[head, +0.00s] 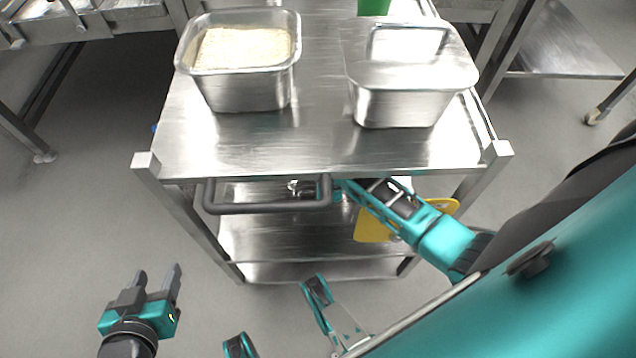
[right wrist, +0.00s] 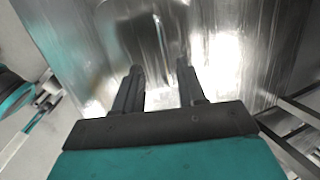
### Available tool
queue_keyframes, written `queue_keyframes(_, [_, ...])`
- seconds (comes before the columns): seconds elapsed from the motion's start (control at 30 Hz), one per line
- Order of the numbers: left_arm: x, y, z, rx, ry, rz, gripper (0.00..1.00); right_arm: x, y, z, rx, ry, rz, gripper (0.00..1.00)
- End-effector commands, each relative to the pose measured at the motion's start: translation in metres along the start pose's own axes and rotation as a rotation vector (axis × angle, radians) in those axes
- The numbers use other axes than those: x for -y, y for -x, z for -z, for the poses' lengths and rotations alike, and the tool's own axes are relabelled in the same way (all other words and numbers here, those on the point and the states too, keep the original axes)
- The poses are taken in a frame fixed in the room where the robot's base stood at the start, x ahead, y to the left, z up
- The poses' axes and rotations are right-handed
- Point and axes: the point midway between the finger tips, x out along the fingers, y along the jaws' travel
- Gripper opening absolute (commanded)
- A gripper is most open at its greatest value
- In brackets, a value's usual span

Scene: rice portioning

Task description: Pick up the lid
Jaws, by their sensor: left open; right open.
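The lid (head: 405,75) is flat shiny metal with a raised loop handle (head: 410,30). It lies on the right metal container (head: 400,107) on top of the cart. My left gripper (head: 157,276) is open and empty, low over the floor left of the cart. My right arm reaches in from the right to the cart's front edge, below the lidded container; its fingers are not clear in the head view. In the right wrist view my right gripper (right wrist: 160,68) is open and empty, its fingers before a shiny metal surface.
An open metal container (head: 245,92) of pale rice (head: 243,48) stands at the cart's left. A green object (head: 374,7) is at the far edge. The cart top (head: 320,140) is clear between and before the containers. A dark bar handle (head: 265,208) juts from the front.

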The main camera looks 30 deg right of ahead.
Motion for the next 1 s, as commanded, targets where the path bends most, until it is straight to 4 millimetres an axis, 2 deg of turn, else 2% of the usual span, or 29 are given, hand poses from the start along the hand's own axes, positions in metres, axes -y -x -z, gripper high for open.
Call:
queue_keyframes(0.03, [-0.001,-0.004,-0.008,0.006,0.001,-0.003,0.53,0.002,-0.01,0.002,-0.002,0.002,0.003,0.4])
queue_keyframes(0.13, [-0.003,-0.01,-0.016,0.015,0.003,-0.009,0.53,0.005,-0.025,0.004,-0.002,0.003,0.003,0.4])
queue_keyframes(0.3, [-0.009,-0.013,-0.012,0.003,0.016,-0.021,0.53,0.006,-0.043,0.004,-0.001,0.003,0.002,0.4])
queue_keyframes(0.43, [-0.012,-0.014,-0.004,-0.009,0.019,-0.028,0.53,0.007,-0.047,0.004,-0.001,0.003,0.002,0.4])
queue_keyframes(0.63, [-0.013,-0.013,-0.003,-0.008,0.018,-0.03,0.53,0.007,-0.046,0.004,0.0,0.003,0.002,0.39])
queue_keyframes(1.0, [-0.01,-0.014,-0.004,-0.01,0.014,-0.024,0.53,0.006,-0.046,0.004,0.0,0.003,0.002,0.04])
